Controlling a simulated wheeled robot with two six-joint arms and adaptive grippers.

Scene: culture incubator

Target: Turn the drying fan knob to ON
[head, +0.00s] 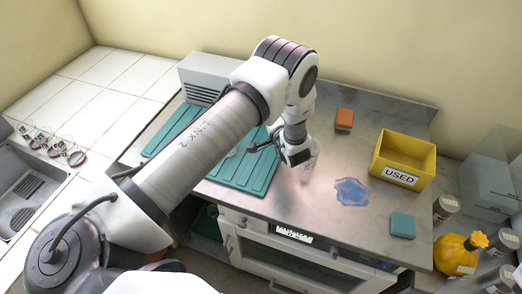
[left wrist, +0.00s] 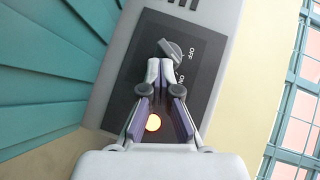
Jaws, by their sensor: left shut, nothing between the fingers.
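The drying fan is a grey box (head: 207,77) at the back left of the counter in the head view.
Teal ribbed drying racks (head: 252,176) lie beside the fan. A yellow USED bin (head: 402,160), an orange block (head: 344,119), a teal block (head: 402,225) and a blue puddle (head: 352,191) are on the right counter. A sink (head: 25,190) is at left.

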